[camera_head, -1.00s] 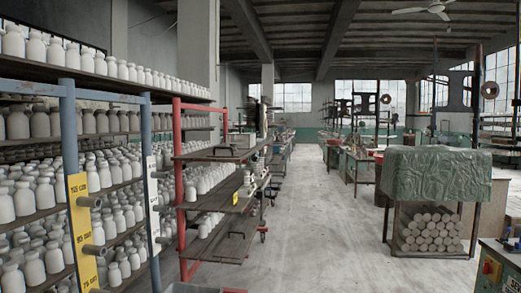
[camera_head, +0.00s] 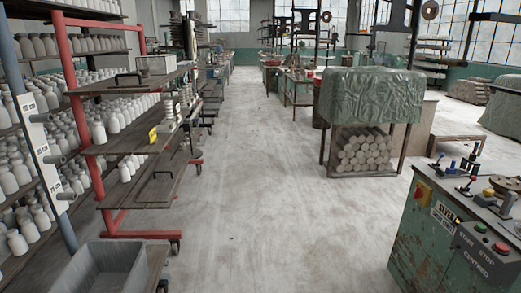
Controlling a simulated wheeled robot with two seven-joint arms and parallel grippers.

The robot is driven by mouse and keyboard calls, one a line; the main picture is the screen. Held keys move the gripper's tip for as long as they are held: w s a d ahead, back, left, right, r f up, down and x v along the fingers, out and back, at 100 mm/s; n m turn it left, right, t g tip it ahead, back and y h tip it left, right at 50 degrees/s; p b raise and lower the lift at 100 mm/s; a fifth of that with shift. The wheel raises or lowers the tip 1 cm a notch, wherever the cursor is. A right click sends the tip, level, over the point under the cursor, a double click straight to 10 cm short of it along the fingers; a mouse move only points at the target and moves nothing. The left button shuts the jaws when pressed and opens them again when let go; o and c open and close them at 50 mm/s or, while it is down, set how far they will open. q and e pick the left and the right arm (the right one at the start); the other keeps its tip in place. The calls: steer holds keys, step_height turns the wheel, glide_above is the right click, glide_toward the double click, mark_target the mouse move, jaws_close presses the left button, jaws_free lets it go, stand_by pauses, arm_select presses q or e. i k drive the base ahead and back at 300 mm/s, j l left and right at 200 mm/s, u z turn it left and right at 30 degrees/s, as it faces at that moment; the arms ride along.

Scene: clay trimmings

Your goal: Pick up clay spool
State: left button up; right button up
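I cannot single out a clay spool with certainty. Several pale grey cylinders (camera_head: 364,150) lie stacked end-on under a table draped with a crumpled green cover (camera_head: 371,97), right of centre. They look like clay rolls, but I cannot tell whether one is the spool. Small pale stacked pieces (camera_head: 168,112) stand on the red-framed rack at left, too small to make out. Neither of my grippers shows in the head view.
The red-framed rack (camera_head: 72,100) with wooden shelves and white bottles stands at left. A grey bin (camera_head: 112,258) is at lower left. A green machine cabinet (camera_head: 425,235) with buttons and levers is at lower right. The pale floor (camera_head: 255,190) between them is open.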

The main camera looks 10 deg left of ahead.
mark_target(145, 72)
steer(key=i, duration=4.75)
steer(key=i+u, duration=0.45)
steer(key=i+l+u, duration=0.15)
steer(key=u, duration=0.35)
steer(key=i+l+u, duration=0.3)
steer(key=u, duration=0.15)
